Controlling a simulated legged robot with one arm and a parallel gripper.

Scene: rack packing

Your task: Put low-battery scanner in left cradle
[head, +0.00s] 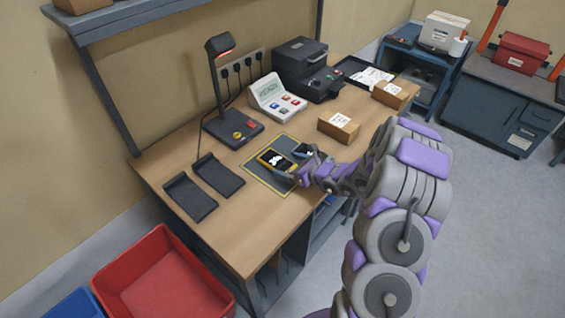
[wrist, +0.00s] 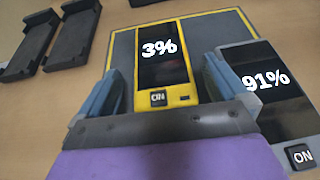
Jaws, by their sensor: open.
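The yellow-framed scanner (wrist: 165,65) reads 3% in the wrist view and lies on a dark mat; it also shows in the head view (head: 275,160). Two black cradles lie to the left, the left cradle (head: 190,197) and the right cradle (head: 218,175); both look empty. My gripper (wrist: 160,85) is open, its fingers on either side of the yellow scanner's lower part. I cannot tell whether they touch it.
The dark mat (head: 254,178) has a yellow border. A black lamp stand (head: 234,130), a button console (head: 277,97) and a cardboard box (head: 338,127) stand behind it. The desk front left of the mat is bare. A red bin (head: 160,280) is on the floor.

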